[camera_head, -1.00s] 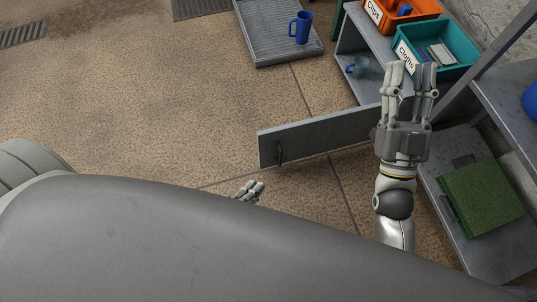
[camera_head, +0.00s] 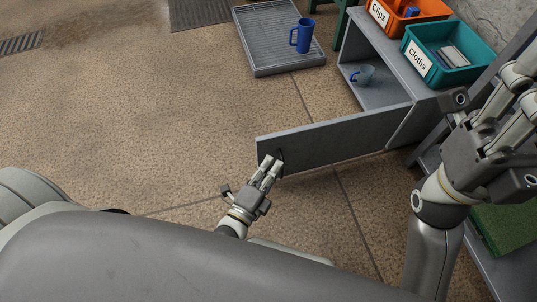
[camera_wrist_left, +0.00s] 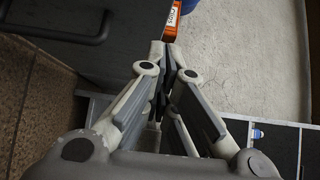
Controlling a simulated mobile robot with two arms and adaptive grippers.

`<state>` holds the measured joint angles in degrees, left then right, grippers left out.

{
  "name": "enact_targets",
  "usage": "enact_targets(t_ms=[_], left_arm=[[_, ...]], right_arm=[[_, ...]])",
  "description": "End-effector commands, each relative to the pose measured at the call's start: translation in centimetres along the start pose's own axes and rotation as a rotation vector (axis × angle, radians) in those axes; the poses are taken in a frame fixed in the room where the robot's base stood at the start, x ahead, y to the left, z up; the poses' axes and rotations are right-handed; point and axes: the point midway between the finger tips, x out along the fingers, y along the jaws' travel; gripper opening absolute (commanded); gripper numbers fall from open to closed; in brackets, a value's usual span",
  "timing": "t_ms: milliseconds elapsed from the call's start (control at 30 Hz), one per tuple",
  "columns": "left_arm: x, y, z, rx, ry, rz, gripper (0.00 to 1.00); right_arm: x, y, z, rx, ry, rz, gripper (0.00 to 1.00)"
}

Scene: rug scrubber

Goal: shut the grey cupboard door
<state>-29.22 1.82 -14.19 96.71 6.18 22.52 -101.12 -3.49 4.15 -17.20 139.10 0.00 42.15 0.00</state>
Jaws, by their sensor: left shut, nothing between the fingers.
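The grey cupboard door (camera_head: 335,143) stands open, swung out to the left from the grey cupboard (camera_head: 388,58). Its dark handle (camera_head: 280,158) is near the free end. My left gripper (camera_head: 272,164) is shut and empty, its fingertips close to the handle in the head view; contact cannot be told. In the left wrist view its closed fingers (camera_wrist_left: 165,60) are right of the dark door panel (camera_wrist_left: 110,60) and its handle (camera_wrist_left: 75,28). My right gripper (camera_head: 518,98) is at the right, partly cut off, and its jaw state is unclear.
An orange Clips bin (camera_head: 405,18) and a teal Cloths bin (camera_head: 430,62) sit on top. A blue mug (camera_head: 304,35) stands on a grey tray (camera_head: 262,66) on the floor. Floor left of the door is clear.

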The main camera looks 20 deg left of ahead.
Motion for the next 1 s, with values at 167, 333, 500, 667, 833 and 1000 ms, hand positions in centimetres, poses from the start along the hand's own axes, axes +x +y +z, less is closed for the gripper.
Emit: enact_targets(t_ms=[167, 333, 500, 667, 833, 1000], left_arm=[[2.4, 0.3, 1.5, 0.001, 0.001, -0.003, 0.00], [3.4, 0.2, 2.5, 0.000, 0.000, 0.000, 0.00], [3.7, 0.0, 2.8, -0.001, 0.000, 0.001, 0.00], [3.6, 0.0, 2.8, -0.001, 0.000, 0.001, 0.00], [3.7, 0.0, 2.9, 0.000, 0.002, 0.001, 0.00], [4.1, 0.0, 3.8, 0.003, 0.019, 0.000, 0.00]], right_arm=[[0.4, -0.2, -0.2, -0.006, 0.046, -0.018, 0.36], [0.9, -0.3, -0.4, -0.009, 0.066, -0.026, 0.36], [1.1, -0.3, -0.4, -0.010, 0.070, -0.029, 0.36], [1.2, -0.3, -0.4, -0.010, 0.069, -0.029, 0.36], [1.1, -0.3, -0.4, -0.009, 0.069, -0.029, 0.36], [1.1, -0.3, -0.4, -0.009, 0.069, -0.029, 0.36]])
